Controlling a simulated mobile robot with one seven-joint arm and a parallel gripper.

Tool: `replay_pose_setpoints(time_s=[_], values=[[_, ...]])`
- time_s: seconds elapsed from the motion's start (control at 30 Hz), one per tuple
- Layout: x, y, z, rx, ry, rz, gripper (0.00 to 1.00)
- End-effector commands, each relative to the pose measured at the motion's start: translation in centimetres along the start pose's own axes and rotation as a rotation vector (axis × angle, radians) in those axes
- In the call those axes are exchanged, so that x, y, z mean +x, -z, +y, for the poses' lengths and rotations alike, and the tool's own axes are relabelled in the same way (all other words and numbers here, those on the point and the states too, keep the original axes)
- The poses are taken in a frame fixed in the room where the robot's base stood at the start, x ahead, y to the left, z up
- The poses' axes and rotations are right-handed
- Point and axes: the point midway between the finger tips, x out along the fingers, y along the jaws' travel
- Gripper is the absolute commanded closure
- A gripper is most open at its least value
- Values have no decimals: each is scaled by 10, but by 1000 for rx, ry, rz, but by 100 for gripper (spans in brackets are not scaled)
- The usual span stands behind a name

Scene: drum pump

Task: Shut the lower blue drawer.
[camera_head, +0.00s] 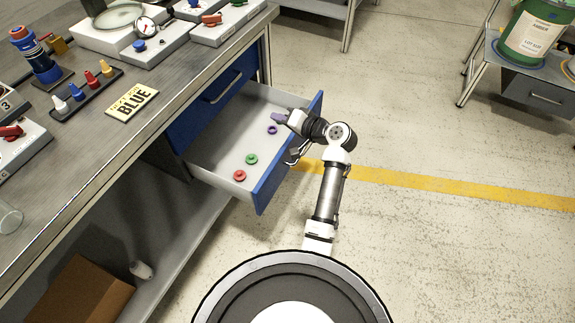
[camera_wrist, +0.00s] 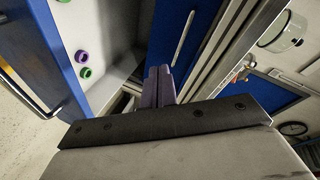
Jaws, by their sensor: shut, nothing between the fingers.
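The lower blue drawer (camera_head: 267,186) is pulled well out from under the workbench, with its white inside showing. In the wrist view its blue front (camera_wrist: 45,50) is at the left. My gripper (camera_head: 277,117) is over the drawer's open interior, near its far side, with the wrist above the front panel. Its purple fingers are shut together and empty, as the wrist view (camera_wrist: 158,78) also shows. They point inward toward the bench. I cannot tell whether the gripper touches the drawer.
The bench (camera_head: 150,70) carries valves and a BLUE sign (camera_head: 132,101).

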Motion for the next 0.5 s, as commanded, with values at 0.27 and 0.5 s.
replay_pose_setpoints(time_s=[0.27,0.5], values=[[-134,-87,132,434,260,-117,100],[-157,-105,138,483,347,-126,100]])
